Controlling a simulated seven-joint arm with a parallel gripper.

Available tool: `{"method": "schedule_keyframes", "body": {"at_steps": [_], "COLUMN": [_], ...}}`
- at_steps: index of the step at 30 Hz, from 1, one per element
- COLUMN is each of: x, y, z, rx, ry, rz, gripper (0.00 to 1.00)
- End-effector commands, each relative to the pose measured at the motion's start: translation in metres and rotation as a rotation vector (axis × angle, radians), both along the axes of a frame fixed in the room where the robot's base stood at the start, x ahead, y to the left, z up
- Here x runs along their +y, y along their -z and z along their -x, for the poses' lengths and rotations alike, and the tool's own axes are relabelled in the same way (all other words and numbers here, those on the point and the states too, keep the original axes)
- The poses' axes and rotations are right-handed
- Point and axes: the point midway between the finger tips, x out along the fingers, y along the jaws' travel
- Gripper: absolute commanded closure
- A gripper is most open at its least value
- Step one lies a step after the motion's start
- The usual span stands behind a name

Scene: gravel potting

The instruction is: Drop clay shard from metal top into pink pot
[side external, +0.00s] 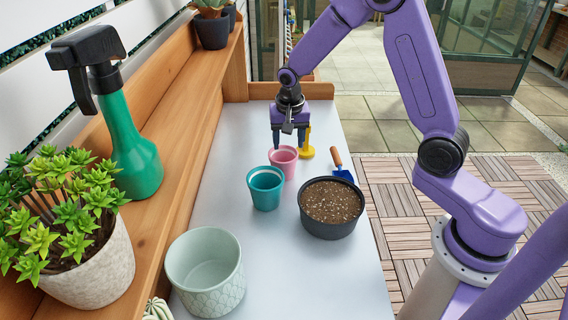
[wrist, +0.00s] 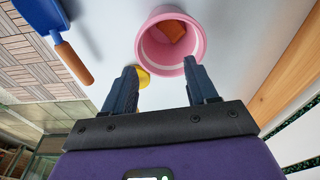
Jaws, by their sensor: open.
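The pink pot (side external: 287,170) stands upright on the metal top (side external: 340,275), behind the teal pot. In the wrist view the pink pot (wrist: 143,52) shows its open mouth, with the orange-brown clay shard (wrist: 174,32) inside. The shard is not visible in the side view. My gripper (side external: 289,145) is just above and at the far side of the pink pot, pointing down. In the wrist view my gripper (wrist: 160,72) has its two fingers spread apart, with nothing between them, near the pot's rim.
The teal pot (side external: 265,190) stands in front of the pink pot. A dark pot of soil (side external: 332,226) is to the right. A yellow object (side external: 308,151) is close beside the gripper. A blue trowel (side external: 342,174) lies at the right edge. A pale green pot (side external: 205,285) stands in front.

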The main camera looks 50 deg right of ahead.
Motion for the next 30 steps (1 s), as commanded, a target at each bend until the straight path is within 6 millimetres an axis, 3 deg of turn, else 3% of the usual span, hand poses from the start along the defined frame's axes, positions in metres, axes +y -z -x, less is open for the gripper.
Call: {"method": "schedule_keyframes", "body": {"at_steps": [5,21,30], "x": [0.003,0.014,0.016], "y": [-0.025,-0.135,-0.165], "z": [0.002,0.015,0.019], "rx": [-0.007,-0.007,-0.002], "ry": [-0.001,-0.002,0.0], "rz": [-0.001,-0.002,-0.001], "gripper": [0.42,0.42,0.42]}}
